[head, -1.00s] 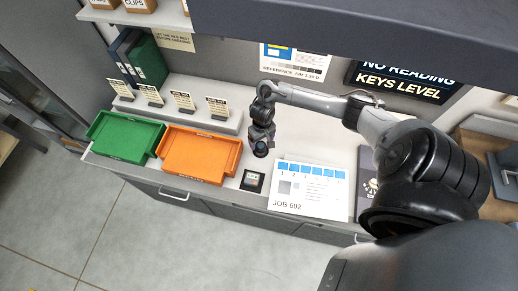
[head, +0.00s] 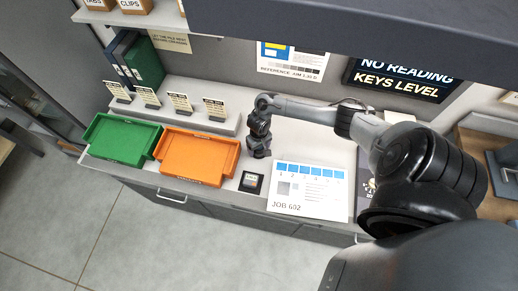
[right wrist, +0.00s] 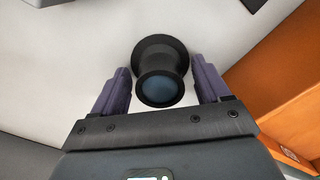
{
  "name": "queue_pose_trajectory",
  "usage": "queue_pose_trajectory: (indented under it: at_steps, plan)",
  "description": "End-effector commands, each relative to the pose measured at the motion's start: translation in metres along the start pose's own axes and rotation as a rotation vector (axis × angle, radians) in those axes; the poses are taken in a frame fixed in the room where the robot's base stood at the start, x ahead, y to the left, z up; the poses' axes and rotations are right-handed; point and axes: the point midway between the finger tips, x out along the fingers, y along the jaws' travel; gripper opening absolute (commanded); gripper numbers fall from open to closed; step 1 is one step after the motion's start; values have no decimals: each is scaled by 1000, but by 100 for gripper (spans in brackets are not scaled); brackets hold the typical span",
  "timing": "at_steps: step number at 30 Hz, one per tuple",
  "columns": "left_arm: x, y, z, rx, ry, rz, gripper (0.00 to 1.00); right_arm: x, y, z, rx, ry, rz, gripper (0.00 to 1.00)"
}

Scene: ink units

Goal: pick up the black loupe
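The black loupe (right wrist: 161,70) stands on the light worktop in the right wrist view, with its bluish round lens facing the camera. My right gripper (right wrist: 162,85) is open, with one purple finger on each side of the loupe. A gap shows at the left finger; the right finger is very close to the loupe, and I cannot tell whether it touches. In the head view my right gripper (head: 260,150) is low over the worktop right of the orange tray, and it largely hides the loupe. My left gripper is not in view.
The orange tray (head: 228,170) and green tray (head: 152,150) stand left of the gripper. A small black square item (head: 251,182) lies just in front of it. The JOB 602 sheet (head: 310,200) lies to the right. Small sign cards stand on a raised ledge (head: 225,126) behind the trays.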

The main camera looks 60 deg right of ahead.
Motion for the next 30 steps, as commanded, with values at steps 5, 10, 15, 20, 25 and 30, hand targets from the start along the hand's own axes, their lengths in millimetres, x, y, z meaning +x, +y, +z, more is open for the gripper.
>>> queue_pose_trajectory:
  at_steps: [5,10,15,20,25,30]
  plan:
    - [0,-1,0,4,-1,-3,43,0,0,0,0,0,0,47]
    - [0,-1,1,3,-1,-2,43,0,0,0,0,0,0,22]
    - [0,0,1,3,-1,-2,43,0,0,0,0,0,0,21]
    - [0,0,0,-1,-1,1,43,-3,0,0,0,0,0,21]
    - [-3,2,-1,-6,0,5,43,-13,0,0,0,1,-1,21]
    - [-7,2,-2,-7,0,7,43,-39,0,-1,-2,2,-2,21]
